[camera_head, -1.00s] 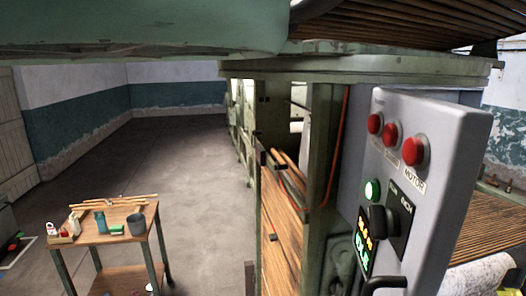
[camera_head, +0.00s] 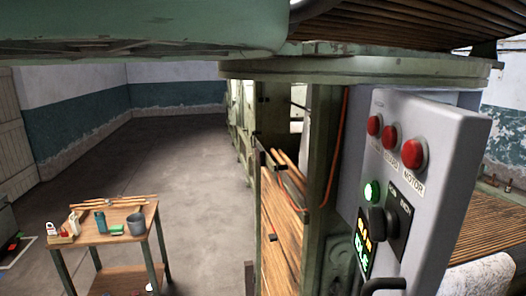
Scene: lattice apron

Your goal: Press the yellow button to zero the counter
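A grey control panel (camera_head: 455,150) stands close at the right, seen at a slant. It carries a row of red round lamps or buttons (camera_head: 413,154), one of them over a label reading MOTOR. Below them are a lit green round button or lamp (camera_head: 371,191) and a black rotary switch (camera_head: 392,222). A small dark display (camera_head: 365,243) shows yellow and green characters, too slanted to read surely. A black handle-like part (camera_head: 383,285) juts out at the bottom edge. I see no yellow button and no counter that I can make out. My gripper is not in view.
A green machine frame (camera_head: 325,140) with wooden slats (camera_head: 283,235) and an orange cable (camera_head: 338,140) stands left of the panel. The concrete floor (camera_head: 190,175) between is clear.

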